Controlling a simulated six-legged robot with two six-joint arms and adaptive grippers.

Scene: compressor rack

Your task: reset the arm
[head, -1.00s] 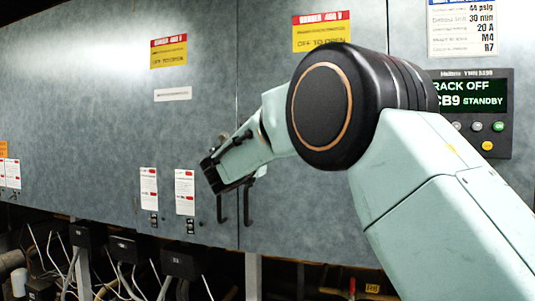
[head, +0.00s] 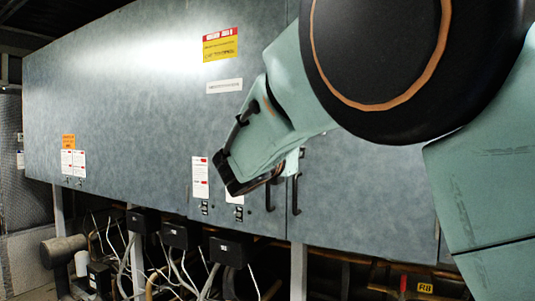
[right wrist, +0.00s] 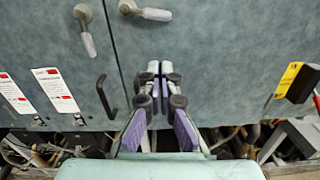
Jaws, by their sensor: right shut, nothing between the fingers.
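My right arm reaches in from the right in the head view, its large black joint filling the upper right. My right gripper (head: 229,172) hangs in front of the grey cabinet doors (head: 120,110). In the right wrist view the gripper (right wrist: 154,70) points toward the doors, fingertips together and nothing between them. Black door handles (head: 295,195) stand just right of the gripper in the head view. In the right wrist view a black handle (right wrist: 106,97) is left of the fingers, apart from them. My left gripper is in neither view.
A yellow-red warning label (head: 220,45) and white tags (head: 201,177) are on the doors. Black boxes (head: 178,233) with loose cables hang below the cabinet. Grey latch knobs (right wrist: 87,35) stick out above the gripper in the wrist view. Open floor shows little.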

